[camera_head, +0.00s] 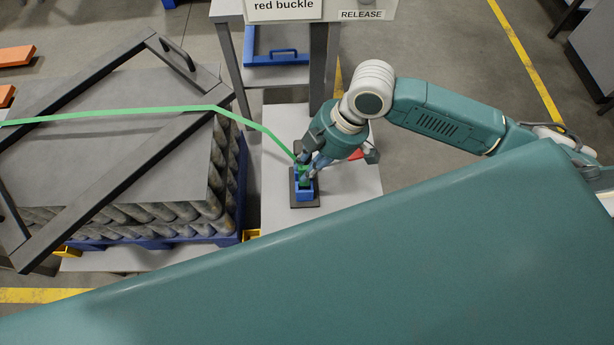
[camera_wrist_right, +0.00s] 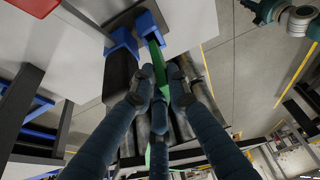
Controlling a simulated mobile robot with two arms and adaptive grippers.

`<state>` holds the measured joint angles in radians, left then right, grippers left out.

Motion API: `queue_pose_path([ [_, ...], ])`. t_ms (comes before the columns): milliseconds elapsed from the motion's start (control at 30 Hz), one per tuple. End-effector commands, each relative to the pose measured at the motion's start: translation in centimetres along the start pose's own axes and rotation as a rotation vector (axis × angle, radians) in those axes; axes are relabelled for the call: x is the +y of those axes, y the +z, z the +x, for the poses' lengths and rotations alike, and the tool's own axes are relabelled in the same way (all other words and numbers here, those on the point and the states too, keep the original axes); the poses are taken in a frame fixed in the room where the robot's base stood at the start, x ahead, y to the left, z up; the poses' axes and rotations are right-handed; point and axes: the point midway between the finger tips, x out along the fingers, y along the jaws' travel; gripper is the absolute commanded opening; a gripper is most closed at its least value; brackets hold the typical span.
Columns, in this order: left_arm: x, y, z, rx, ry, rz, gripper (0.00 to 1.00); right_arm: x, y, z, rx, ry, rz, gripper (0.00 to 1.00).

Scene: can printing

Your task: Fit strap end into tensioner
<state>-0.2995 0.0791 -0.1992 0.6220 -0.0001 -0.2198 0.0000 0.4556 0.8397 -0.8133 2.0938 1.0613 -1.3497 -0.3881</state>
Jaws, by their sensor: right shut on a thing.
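The green strap (camera_head: 150,112) runs from the left over the can stack and slopes down to the tensioner. The tensioner (camera_head: 304,192) is a blue block on a dark base plate, on a pale table. My right gripper (camera_head: 308,172) is shut on the strap, directly at the tensioner. In the right wrist view, the gripper's fingers (camera_wrist_right: 161,88) close around the strap (camera_wrist_right: 156,60), whose end reaches in between the tensioner's blue parts (camera_wrist_right: 147,22). How deep the end sits is not clear. My left gripper is not in view.
Stacked cans (camera_head: 180,212) under a grey top frame (camera_head: 100,155) stand on a blue pallet (camera_head: 238,195) to the left. The pale table (camera_head: 275,140) is mostly clear around the tensioner. A sign (camera_head: 284,6) stands behind it, and a red part (camera_head: 356,155) shows beside the gripper.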

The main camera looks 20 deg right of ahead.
Motion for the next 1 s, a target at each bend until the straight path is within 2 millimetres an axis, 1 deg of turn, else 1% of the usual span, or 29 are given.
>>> queue_pose_path([
  [33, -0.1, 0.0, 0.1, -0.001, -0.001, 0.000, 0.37, -0.1, 0.2, 0.7, 0.001, -0.002, 0.002, 0.00],
  [67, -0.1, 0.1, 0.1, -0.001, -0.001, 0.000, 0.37, 0.0, 0.3, 1.0, 0.002, -0.001, 0.002, 0.00],
  [267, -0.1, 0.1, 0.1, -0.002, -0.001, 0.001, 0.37, 0.0, 0.9, 2.2, 0.001, -0.001, 0.001, 0.00],
  [500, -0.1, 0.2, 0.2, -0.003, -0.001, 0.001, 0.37, 0.0, 2.1, 5.3, 0.001, -0.001, 0.003, 0.00],
  [867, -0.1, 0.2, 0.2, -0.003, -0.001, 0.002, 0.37, 0.1, 2.3, 5.7, 0.001, 0.001, 0.001, 0.00],
  [900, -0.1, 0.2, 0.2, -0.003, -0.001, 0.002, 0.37, 0.1, 2.3, 5.7, 0.001, 0.001, 0.000, 0.21],
  [933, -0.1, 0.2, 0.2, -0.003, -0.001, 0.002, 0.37, 0.1, 2.3, 5.7, 0.001, 0.001, 0.000, 0.23],
  [1000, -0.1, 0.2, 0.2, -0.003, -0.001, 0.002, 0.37, 0.1, 2.3, 5.7, 0.001, 0.001, 0.000, 0.23],
])
